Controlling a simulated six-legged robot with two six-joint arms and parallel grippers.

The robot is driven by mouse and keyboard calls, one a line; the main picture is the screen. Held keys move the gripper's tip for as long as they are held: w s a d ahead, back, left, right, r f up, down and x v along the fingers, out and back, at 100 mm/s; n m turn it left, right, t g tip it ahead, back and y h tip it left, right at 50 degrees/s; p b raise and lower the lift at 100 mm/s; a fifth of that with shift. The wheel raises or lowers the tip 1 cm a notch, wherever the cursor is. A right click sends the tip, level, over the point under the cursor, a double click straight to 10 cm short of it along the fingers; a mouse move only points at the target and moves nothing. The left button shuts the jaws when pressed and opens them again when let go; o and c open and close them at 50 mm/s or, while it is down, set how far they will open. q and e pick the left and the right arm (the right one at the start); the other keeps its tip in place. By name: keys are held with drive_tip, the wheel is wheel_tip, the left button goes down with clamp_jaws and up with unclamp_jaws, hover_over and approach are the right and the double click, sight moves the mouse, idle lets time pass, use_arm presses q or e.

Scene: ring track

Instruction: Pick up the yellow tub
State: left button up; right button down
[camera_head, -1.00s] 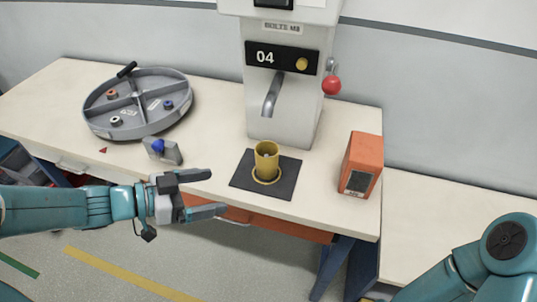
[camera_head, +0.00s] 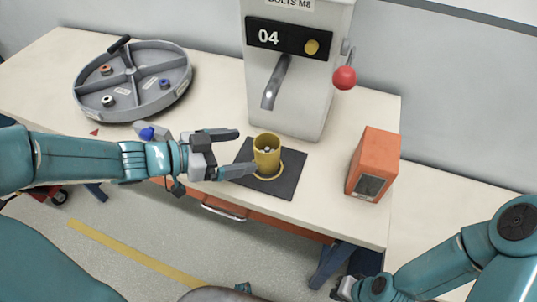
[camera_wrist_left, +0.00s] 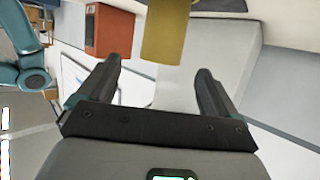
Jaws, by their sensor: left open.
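The yellow tub (camera_head: 267,158) stands upright on a dark square mat (camera_head: 288,182), inside a yellow ring mark, below the dispenser spout. Something small and grey shows inside it. My left gripper (camera_head: 246,151) is open just left of the tub, its fingers pointing at it. The lower fingertip is close to the tub's side; I cannot tell whether it touches. In the left wrist view the tub (camera_wrist_left: 165,32) is ahead, beyond the two spread fingers (camera_wrist_left: 158,75), with nothing between them. My right gripper (camera_head: 346,288) is partly seen at the bottom, its jaws unclear.
The grey dispenser (camera_head: 298,85) with a red-knobbed lever (camera_head: 344,78) stands behind the tub. An orange box (camera_head: 373,163) stands to the right. A round divided tray (camera_head: 132,80) and a small blue-knobbed block (camera_head: 147,133) are at the left. Bench top between mat and box is clear.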

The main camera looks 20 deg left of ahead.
sight(257, 150)
use_arm(q)
drive_tip(key=b+x, duration=0.1)
drive_tip(key=x, duration=0.3)
drive_tip(key=shift+d+f, duration=0.1)
drive_tip(key=shift+d, duration=0.2)
drive_tip(key=x, duration=0.3)
drive_tip(key=b+x, duration=0.1)
drive_tip(key=x, duration=0.1)
drive_tip(key=shift+w+a+f, duration=0.1)
drive_tip(key=shift+a+f, duration=0.15)
drive_tip(key=shift+f, duration=0.15)
drive_tip(key=shift+w+d+f, duration=0.1)
drive_tip(key=shift+w+d, duration=0.2)
drive_tip(key=shift+w, duration=0.05)
drive_tip(key=shift+s, duration=0.15)
drive_tip(key=shift+c, duration=0.6)
drive_tip(key=c, duration=1.1)
